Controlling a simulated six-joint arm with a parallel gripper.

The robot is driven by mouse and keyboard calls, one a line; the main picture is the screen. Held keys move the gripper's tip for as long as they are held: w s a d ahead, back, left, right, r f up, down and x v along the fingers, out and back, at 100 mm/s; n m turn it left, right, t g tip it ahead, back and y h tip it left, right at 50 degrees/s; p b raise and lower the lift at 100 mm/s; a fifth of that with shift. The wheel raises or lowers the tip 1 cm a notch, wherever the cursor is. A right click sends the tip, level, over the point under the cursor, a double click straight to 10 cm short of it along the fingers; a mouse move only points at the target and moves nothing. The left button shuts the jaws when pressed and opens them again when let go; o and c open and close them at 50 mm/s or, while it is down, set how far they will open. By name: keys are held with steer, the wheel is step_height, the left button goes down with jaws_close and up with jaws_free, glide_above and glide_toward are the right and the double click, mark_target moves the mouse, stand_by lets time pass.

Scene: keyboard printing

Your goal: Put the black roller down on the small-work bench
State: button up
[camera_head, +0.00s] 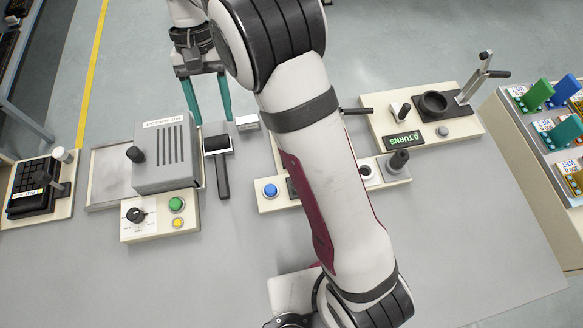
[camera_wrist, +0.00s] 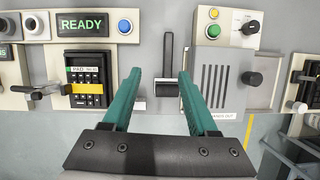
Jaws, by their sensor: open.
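The black roller (camera_head: 223,175) lies on the grey bench top (camera_head: 215,265), its wide head towards the back and its handle towards the front. In the wrist view the roller (camera_wrist: 168,55) lies beyond the fingertips, roughly in line with the gap between them. My gripper (camera_head: 213,121) has two teal fingers spread apart with nothing held between them. It is just behind the roller's head in the head view, and the fingers look clear of it. The wrist view shows the open gripper (camera_wrist: 159,74) too.
A grey slotted box (camera_head: 165,165) and a panel with a dial and buttons (camera_head: 160,217) stand close left of the roller. A small white label block (camera_head: 247,122) is at its right. My arm hides part of the blue-button panel (camera_head: 270,190). The bench front is clear.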

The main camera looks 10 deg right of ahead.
steer(key=s+d+r+m+t+y, duration=0.1)
steer(key=s+d+r+m+t, duration=0.1)
steer(key=s+d+r, duration=0.6)
steer(key=s+d+f+m+t, duration=0.1)
steer(key=s+d+f, duration=0.1)
steer(key=s, duration=0.6)
steer(key=s+d+f+m, duration=0.2)
steer(key=s+d+f, duration=0.1)
steer(key=s, duration=0.5)
steer(key=shift+t, duration=0.4)
